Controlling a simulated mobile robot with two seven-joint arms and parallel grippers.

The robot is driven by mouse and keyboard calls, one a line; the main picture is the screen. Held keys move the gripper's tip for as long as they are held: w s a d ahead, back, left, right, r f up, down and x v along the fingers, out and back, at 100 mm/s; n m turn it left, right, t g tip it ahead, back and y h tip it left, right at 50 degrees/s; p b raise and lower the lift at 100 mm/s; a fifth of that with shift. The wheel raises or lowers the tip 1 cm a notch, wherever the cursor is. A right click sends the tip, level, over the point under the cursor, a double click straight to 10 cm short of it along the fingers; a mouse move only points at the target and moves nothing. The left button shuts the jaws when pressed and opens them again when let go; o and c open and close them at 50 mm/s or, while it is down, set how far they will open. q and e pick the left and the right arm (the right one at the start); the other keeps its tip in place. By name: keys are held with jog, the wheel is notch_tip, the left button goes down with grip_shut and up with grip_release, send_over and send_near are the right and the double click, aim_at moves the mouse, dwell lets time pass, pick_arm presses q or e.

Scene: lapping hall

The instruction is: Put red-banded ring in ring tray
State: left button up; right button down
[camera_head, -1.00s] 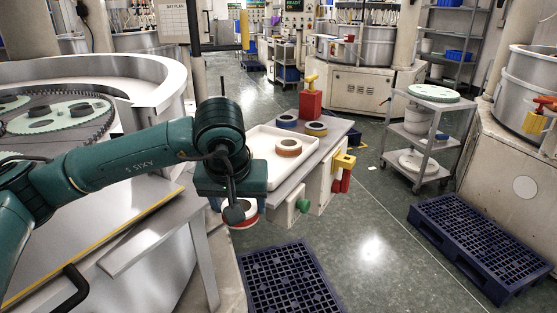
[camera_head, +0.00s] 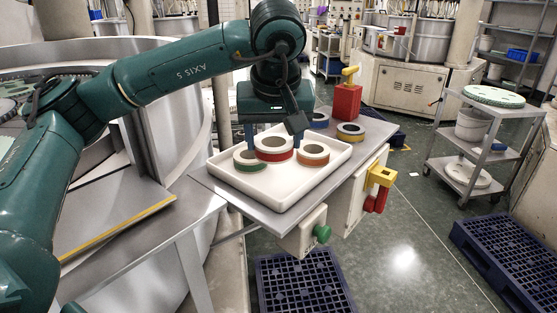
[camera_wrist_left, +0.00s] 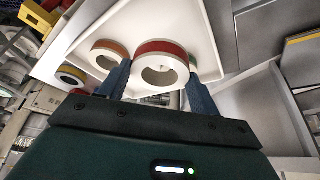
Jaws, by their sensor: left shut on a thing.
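My left gripper (camera_head: 274,140) is shut on the red-banded ring (camera_head: 275,156), a white ring with a red band, and holds it level over the ring tray (camera_head: 281,202). In the left wrist view the red-banded ring (camera_wrist_left: 160,48) sits between the two blue fingers. The white, shallow tray also shows there (camera_wrist_left: 205,30). A green-banded ring (camera_head: 249,167) lies in the tray to the left, and an orange-banded ring (camera_head: 313,161) to the right. The held ring partly covers the green-banded one. I cannot tell how much gap is under the held ring. My right gripper is out of view.
Behind the tray on the same table stand a blue-banded ring (camera_head: 319,122), a yellow-banded ring (camera_head: 351,133) and a red box (camera_head: 346,103) with a yellow top. A green knob (camera_head: 322,233) and a yellow-red handle (camera_head: 379,178) jut from the table's side. Free tray floor shows in front.

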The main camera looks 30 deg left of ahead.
pick_arm(q)
notch_tip(320, 180, down, 5)
jog(key=shift+r, duration=0.1)
jog(key=shift+f, duration=0.3)
jog(key=o, duration=0.7)
jog(key=shift+f, duration=0.2)
jog(key=o, duration=0.5)
jog(key=shift+r, duration=0.1)
jog(key=shift+r, duration=0.25)
jog(key=v, duration=1.1)
jog(key=shift+r, duration=0.35)
jog(key=shift+s+d, duration=0.1)
jog(key=shift+d, duration=0.05)
